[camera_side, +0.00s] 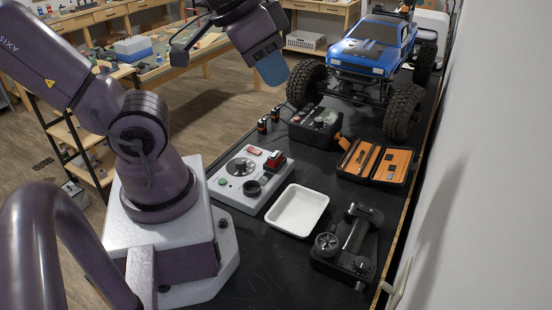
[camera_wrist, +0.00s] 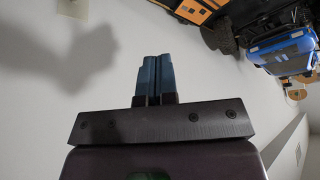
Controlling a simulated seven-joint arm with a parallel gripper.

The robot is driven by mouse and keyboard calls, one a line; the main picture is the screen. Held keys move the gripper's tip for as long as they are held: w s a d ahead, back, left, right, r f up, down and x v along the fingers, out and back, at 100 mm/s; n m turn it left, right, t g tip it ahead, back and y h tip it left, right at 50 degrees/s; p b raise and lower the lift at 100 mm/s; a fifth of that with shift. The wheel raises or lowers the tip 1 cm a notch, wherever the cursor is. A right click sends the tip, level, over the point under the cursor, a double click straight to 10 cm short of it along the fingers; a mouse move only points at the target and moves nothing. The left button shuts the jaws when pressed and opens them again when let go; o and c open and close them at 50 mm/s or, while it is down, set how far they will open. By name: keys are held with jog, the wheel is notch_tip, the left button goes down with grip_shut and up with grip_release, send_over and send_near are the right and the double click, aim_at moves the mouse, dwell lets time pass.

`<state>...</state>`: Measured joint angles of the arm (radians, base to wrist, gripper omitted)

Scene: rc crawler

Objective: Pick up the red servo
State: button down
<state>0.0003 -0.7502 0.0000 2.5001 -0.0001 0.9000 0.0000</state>
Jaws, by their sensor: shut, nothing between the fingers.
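A small red block (camera_side: 275,160), which looks like the red servo, sits at the back right of the grey station (camera_side: 222,190) on the black bench. It has dark parts around it, and its fine shape is too small to tell. My gripper (camera_side: 272,70) is high above the bench, behind the station and left of the blue truck. Its blue fingers (camera_wrist: 157,79) are together in the wrist view, with nothing between them. The red block does not show in the wrist view.
A white tray (camera_side: 298,228) lies right of the station. A black transmitter (camera_side: 347,245), an open orange-lined tool case (camera_side: 376,162), a dark box of small items (camera_side: 314,137) and the blue crawler truck (camera_side: 372,52) stand around it. A white wall (camera_side: 475,180) borders the bench's right side.

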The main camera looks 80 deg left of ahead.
jog(key=shift+c, duration=2.1)
grip_release()
jog(key=n+g, duration=0.6)
jog(key=n, duration=1.6)
send_over(276, 153)
jog(key=s, duration=0.1)
notch_tip(276, 153, down, 17)
jog(key=shift+n, duration=0.3)
notch_tip(276, 153, down, 7)
jog(key=shift+r, duration=0.1)
jog(key=shift+w+f, duration=0.25)
jog(key=shift+f, duration=1.25)
jog(key=shift+w+f, duration=0.2)
jog(key=shift+f, duration=1.3)
